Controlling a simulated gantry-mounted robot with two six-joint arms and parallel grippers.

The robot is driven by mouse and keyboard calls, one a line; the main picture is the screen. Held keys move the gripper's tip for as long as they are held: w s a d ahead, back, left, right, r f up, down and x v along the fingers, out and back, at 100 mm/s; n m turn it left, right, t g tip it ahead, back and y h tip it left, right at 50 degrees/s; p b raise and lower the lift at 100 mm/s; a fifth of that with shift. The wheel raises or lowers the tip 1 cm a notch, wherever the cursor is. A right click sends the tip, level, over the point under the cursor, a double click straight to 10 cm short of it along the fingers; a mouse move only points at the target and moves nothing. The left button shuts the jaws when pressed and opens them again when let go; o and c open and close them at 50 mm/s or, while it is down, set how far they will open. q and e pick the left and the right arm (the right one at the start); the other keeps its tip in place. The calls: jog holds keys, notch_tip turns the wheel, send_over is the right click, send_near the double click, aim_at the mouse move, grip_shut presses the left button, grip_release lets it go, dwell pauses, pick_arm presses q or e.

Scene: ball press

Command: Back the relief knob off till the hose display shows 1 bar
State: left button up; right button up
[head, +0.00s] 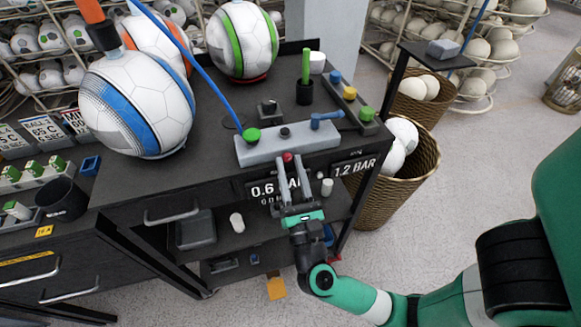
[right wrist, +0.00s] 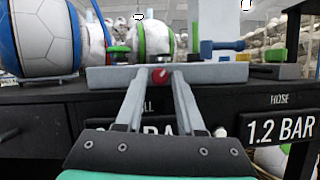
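The grey valve block (head: 300,141) lies along the front edge of the black cart. A small red knob (head: 288,157) sticks out of its front face; it also shows in the right wrist view (right wrist: 159,75). My right gripper (head: 291,166) points at the knob from the front. In the right wrist view its fingers (right wrist: 158,80) stand apart, one each side of the knob, with gaps showing. The hose display (head: 354,167) reads 1.2 BAR. The ball display (head: 268,189) reads 0.6 BAR, partly hidden by my right gripper. My left gripper is not in view.
A blue hose (head: 205,75) runs to the green fitting (head: 251,134) on the block. A blue lever (head: 326,118) sits on its top. A blue and white ball (head: 135,105) stands at left on the cart. A wicker basket (head: 405,180) stands at right.

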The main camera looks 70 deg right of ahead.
grip_shut()
jog(key=n+p, duration=0.1)
jog(key=n, duration=0.1)
jog(key=n+t+y+p, duration=0.1)
jog(key=n+p, duration=0.1)
jog(key=n+t+p, duration=0.1)
jog(key=n, duration=0.1)
jog(key=shift+s+d+r+y, duration=0.15)
jog(key=shift+s+r+y, duration=0.05)
jog(key=shift+r+y, duration=0.2)
jog(key=shift+f+n+t+y+p, duration=0.1)
jog(key=shift+n+t+y+p, duration=0.4)
jog(key=shift+n, duration=0.3)
jog(key=shift+f+n, duration=0.15)
jog(key=shift+n, duration=0.25)
jog(key=shift+f, duration=0.1)
jog(key=shift+o, duration=2)
grip_release()
